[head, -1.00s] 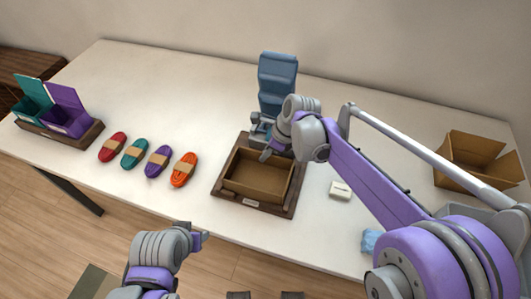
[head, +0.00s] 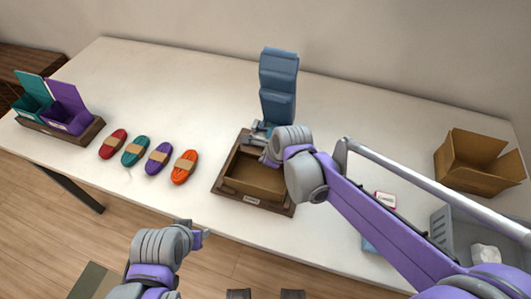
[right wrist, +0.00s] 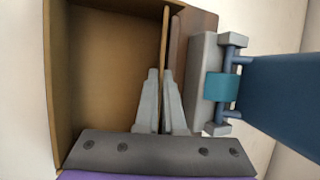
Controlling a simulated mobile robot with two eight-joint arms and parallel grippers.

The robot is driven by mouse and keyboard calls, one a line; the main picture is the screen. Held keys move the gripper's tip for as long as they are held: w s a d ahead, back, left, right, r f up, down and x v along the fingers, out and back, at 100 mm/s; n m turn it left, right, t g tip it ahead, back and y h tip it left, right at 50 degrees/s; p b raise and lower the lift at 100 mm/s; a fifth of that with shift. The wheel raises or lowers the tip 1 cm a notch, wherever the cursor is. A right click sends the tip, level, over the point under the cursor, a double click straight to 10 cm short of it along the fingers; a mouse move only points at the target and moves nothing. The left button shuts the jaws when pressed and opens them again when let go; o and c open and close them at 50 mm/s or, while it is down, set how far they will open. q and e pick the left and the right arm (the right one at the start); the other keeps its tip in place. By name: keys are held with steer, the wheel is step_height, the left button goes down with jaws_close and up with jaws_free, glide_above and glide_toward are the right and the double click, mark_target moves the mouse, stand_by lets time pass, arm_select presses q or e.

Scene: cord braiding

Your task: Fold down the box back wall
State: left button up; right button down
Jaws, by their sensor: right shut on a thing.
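An open brown cardboard box (head: 252,188) sits in a dark wooden frame (head: 222,183) near the front middle of the table. In the right wrist view the box (right wrist: 105,75) fills the left side, and its back wall (right wrist: 164,35) stands upright as a thin edge. My right gripper (right wrist: 160,78) is shut on this back wall, one finger on each side. In the head view my right wrist hides the wall's right part. My left gripper (head: 203,234) is low at the front, away from the box. Its jaw is too small to judge.
A blue stand (head: 278,85) rises close behind the box. Several cord bundles (head: 158,158) lie to the left, beside teal and purple bins (head: 68,108). Another open carton (head: 475,165) and a grey tray (head: 450,222) are at right. The table behind the bundles is clear.

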steer(key=shift+s+a+f+n+t+h+b, duration=0.1)
steer(key=shift+s+f+n+t+h+b, duration=0.15)
steer(key=shift+t, duration=0.4)
steer(key=shift+s+a+f+n+t+h+b, duration=0.15)
steer(key=shift+s+t, duration=0.15)
steer(key=shift+t, duration=0.35)
steer(key=shift+r, duration=0.1)
steer(key=c, duration=1)
jaws_free()
steer(key=p+v, duration=0.2)
steer(key=v, duration=0.8)
steer(key=shift+s+d+r, duration=0.2)
steer(key=shift+s, duration=0.15)
